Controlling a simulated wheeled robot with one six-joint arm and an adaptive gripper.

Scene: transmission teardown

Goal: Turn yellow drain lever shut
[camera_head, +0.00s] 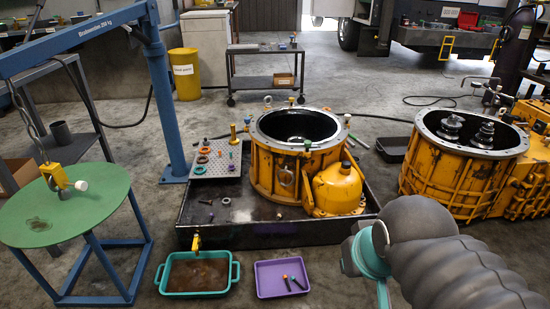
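The small yellow drain lever (196,240) is on the front wall of the black drip tray (250,237), near its left end. It looks roughly upright, and its exact angle is too small to tell. Right below it, a teal basin (232,272) with brown liquid stands on the floor. Whether liquid is running from the drain cannot be made out. My grey arm fills the lower right, well to the right of the lever and apart from it. My gripper is not visible in this view.
A yellow transmission housing (270,170) stands in the tray beside a perforated plate (215,165) with small parts. A purple tray (262,280) with two dark pieces lies right of the basin. A green round table (70,215) and a blue crane (160,90) stand left.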

